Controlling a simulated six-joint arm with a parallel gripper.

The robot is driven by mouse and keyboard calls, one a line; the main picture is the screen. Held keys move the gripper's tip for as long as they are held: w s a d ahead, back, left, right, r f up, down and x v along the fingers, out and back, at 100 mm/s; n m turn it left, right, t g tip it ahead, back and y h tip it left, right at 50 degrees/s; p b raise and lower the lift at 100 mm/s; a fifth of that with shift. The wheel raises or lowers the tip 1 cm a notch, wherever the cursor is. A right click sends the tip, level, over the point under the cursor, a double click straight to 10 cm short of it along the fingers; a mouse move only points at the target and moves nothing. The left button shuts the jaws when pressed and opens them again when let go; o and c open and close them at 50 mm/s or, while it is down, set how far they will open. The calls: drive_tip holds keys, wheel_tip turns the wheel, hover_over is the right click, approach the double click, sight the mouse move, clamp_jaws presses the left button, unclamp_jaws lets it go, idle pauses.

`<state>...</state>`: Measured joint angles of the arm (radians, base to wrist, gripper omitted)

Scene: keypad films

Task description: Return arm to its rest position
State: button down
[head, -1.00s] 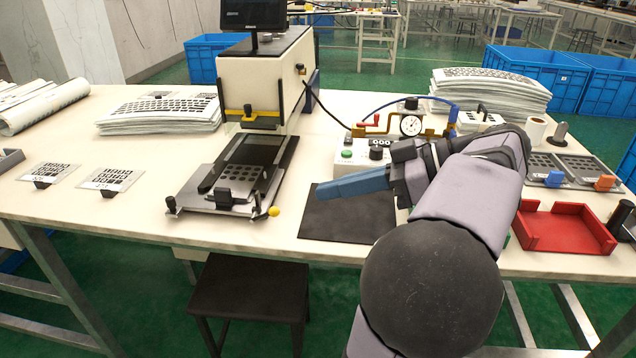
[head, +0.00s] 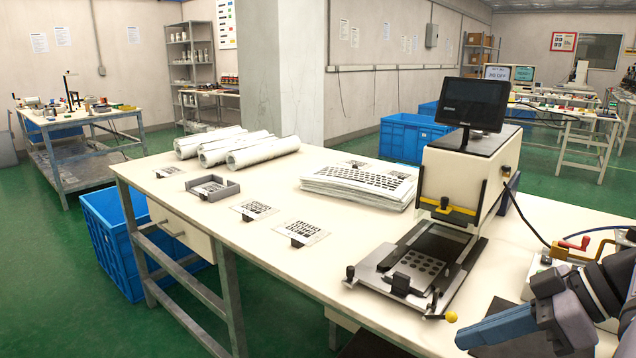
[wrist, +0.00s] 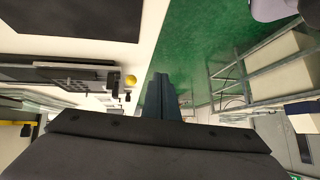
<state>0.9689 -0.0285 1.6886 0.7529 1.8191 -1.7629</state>
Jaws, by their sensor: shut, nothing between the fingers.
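My gripper (head: 460,338) is at the lower right of the head view, with its blue fingers together and nothing between them. The fingers point left, above the bench near the dark mat, of which only a part shows. In the wrist view my gripper (wrist: 161,80) also shows with its blue fingers closed, close to the bench's front edge with green floor beyond.
Rolled sheets (head: 240,150), a grey tray (head: 212,187) and small stencil plates (head: 300,232) are on the bench's left. Blue crates (head: 120,240) stand on the floor. A gauge fixture with a red handle (head: 575,243) is at right.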

drive_tip(key=a+f+n+g+h, duration=0.1)
drive_tip(key=a+f+g+h, duration=0.45)
drive_tip(key=a+f, duration=0.3)
drive_tip(key=s+a+f+m+h, duration=0.1)
drive_tip(key=s+f+m, duration=0.1)
drive_tip(key=f+m, duration=0.35)
drive_tip(key=s+a+f+m+h, duration=0.1)
drive_tip(key=s+f+m, duration=0.1)
drive_tip(key=f, duration=0.7)
drive_tip(key=s+a+f+m+h, duration=0.1)
drive_tip(key=s+f+m, duration=0.2)
drive_tip(key=f, duration=0.4)
wheel_tip(320, 180, up, 36)
drive_tip(key=p, duration=3.5)
wheel_tip(320, 180, down, 14)
drive_tip(key=b, duration=1.4)
drive_tip(key=shift+w+t, duration=0.35)
drive_tip(key=shift+w, duration=0.1)
drive_tip(key=shift+r+y, duration=0.15)
drive_tip(key=shift+y, duration=0.1)
